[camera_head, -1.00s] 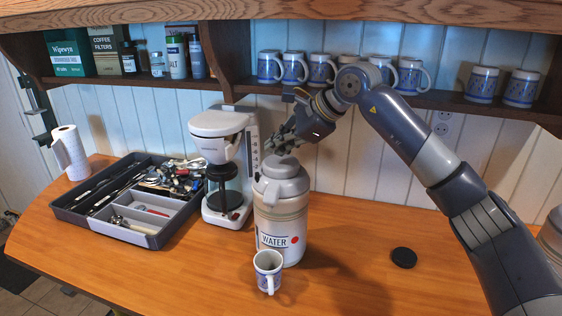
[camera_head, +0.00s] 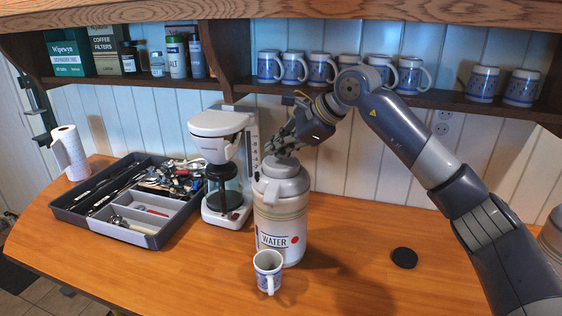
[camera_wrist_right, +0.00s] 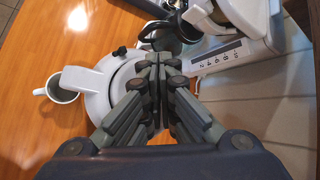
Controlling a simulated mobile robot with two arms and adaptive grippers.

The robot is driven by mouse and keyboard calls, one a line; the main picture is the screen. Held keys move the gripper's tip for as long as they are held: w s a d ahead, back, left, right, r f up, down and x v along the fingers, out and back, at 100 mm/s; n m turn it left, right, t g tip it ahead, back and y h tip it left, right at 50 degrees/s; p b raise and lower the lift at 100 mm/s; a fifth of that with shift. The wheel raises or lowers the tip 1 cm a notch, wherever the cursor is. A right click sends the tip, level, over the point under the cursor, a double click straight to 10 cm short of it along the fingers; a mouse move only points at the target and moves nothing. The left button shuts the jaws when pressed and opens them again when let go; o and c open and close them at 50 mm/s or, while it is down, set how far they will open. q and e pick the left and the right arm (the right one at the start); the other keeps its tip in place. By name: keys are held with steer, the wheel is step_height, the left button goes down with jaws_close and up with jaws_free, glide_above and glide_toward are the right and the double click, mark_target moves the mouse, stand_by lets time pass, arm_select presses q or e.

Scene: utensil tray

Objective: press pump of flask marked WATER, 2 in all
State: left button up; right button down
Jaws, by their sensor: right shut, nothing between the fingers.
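The flask marked WATER (camera_head: 283,222) stands upright on the wooden counter, light grey with tan bands and a red dot by its label. Its lid with the pump top (camera_head: 281,163) is just under my right gripper (camera_head: 271,150). In the right wrist view the flask's lid (camera_wrist_right: 97,88) shows behind my right gripper (camera_wrist_right: 160,62), whose fingers are shut and empty. The fingertips are at or very close to the pump top; I cannot tell if they touch. A white mug with blue pattern (camera_head: 267,265) stands in front of the flask. My left gripper is not in view.
A coffee maker (camera_head: 222,130) stands close behind and left of the flask. A utensil tray (camera_head: 150,240) is at the left, with a paper roll (camera_head: 70,155) beyond. A black disc (camera_head: 404,257) lies on the right. Several mugs line the shelf (camera_head: 440,103) above.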

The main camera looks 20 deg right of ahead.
mark_target(279, 162)
steer(key=shift+s+f+b, duration=0.1)
steer(key=shift+f+b, duration=0.7)
steer(key=shift+f, duration=0.45)
stand_by(0.9)
steer(key=shift+r, duration=0.15)
steer(key=shift+r+p, duration=1.2)
steer(key=shift+r, duration=0.2)
step_height(279, 162, up, 5)
steer(key=p, duration=0.3)
steer(key=shift+r+p, duration=0.1)
steer(key=shift+p, duration=0.3)
stand_by(0.9)
